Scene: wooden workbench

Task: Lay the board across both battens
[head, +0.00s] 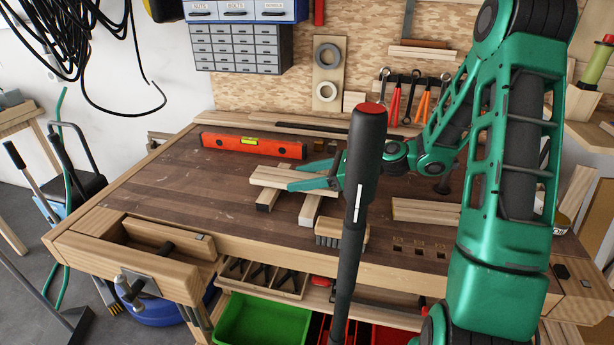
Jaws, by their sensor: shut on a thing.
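The board (264,177) is a short, pale, flat piece of wood at the middle of the bench. My gripper (297,177) reaches in from the right and is shut on the board, with its green fingers at the board's right part.
An orange spirit level (253,145) lies behind the board. A brush (341,232) sits close to the right batten's near end. More wood strips (426,211) lie to the right. The bench top (170,195) is clear at left. A dark upright shape hides part of my wrist.

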